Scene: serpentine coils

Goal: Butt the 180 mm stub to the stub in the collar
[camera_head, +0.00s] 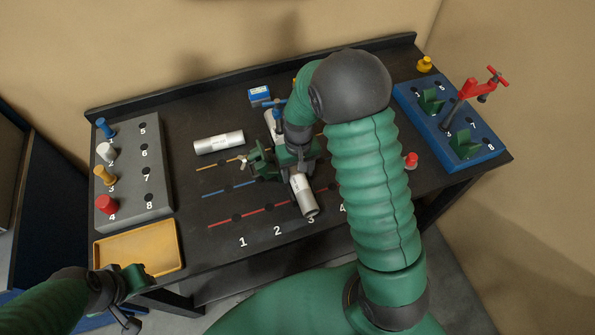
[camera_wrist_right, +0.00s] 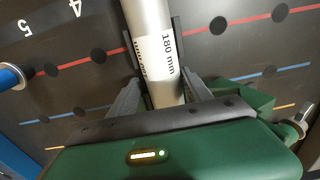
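The 180 mm stub (camera_wrist_right: 150,25) is a grey tube with a white label, seen from above in the right wrist view. It also shows in the head view (camera_head: 304,195), slanting toward the front edge. My right gripper (camera_wrist_right: 157,75) has its fingers against both sides of the stub. A green clamp-like fixture with a pale knob (camera_head: 256,163), perhaps the collar, stands left of the gripper. Another silver piece (camera_head: 271,121) shows behind the gripper; whether it sits in the collar is hidden. My left gripper (camera_head: 132,284) is at the lower left, away from the stubs; its fingers are unclear.
Another labelled tube (camera_head: 219,142) lies on the table, left of the fixture. A grey peg board (camera_head: 155,190), a yellow tray (camera_head: 140,248) and a blue board with a red clamp (camera_head: 440,125) flank the work area. A blue box (camera_head: 259,96) sits at the back.

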